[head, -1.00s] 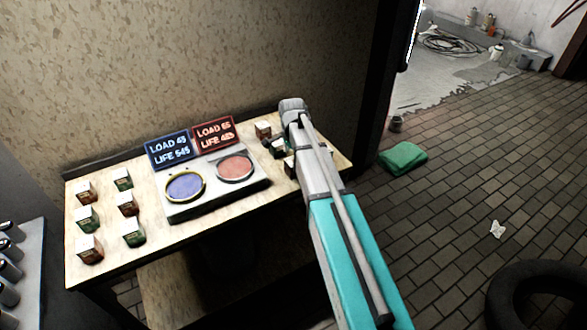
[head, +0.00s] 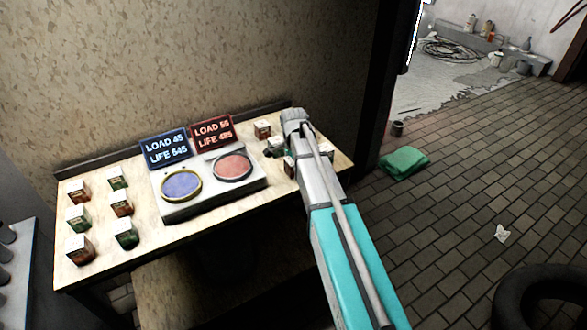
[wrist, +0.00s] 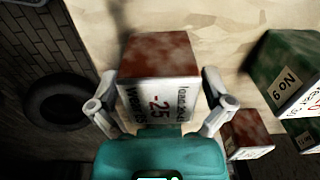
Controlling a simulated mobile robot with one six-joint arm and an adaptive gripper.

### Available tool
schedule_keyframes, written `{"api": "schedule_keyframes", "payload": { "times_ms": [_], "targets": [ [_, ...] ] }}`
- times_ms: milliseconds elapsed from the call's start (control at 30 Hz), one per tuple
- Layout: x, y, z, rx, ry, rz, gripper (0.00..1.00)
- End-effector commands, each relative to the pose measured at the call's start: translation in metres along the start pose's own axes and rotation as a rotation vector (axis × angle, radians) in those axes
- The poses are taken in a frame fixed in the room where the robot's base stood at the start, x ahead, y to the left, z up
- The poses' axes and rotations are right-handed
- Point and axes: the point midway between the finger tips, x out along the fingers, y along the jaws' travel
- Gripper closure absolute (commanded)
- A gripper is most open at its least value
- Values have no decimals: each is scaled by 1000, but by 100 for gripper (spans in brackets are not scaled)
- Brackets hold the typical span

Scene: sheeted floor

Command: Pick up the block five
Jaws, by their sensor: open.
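In the wrist view a red-brown block (wrist: 158,55) with a white label reading "-25" sits between the two fingers of my gripper (wrist: 160,88). The fingers are spread to either side of it and look apart from its sides. No number five can be read on its visible faces. A green block (wrist: 285,65) marked "No" and a 9 or 6 stands to the right, and a smaller red block (wrist: 248,135) lies lower right. In the head view my arm partly hides the right-hand blocks, including a red one (head: 289,166).
The wooden table (head: 215,225) holds a scale with a blue pan (head: 181,185) and a red pan (head: 233,167), and two load displays behind. Several red and green blocks stand at its left end. A green cloth (head: 404,162) and a tyre (head: 540,298) lie on the floor.

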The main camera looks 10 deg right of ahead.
Motion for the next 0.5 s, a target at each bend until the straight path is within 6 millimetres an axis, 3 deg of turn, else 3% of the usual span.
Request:
{"api": "schedule_keyframes", "payload": {
  "times_ms": [367, 500],
  "targets": [
    [0, 0, 0, 0, 0, 0, 0],
    [0, 0, 0, 0, 0, 0, 22]
  ]
}}
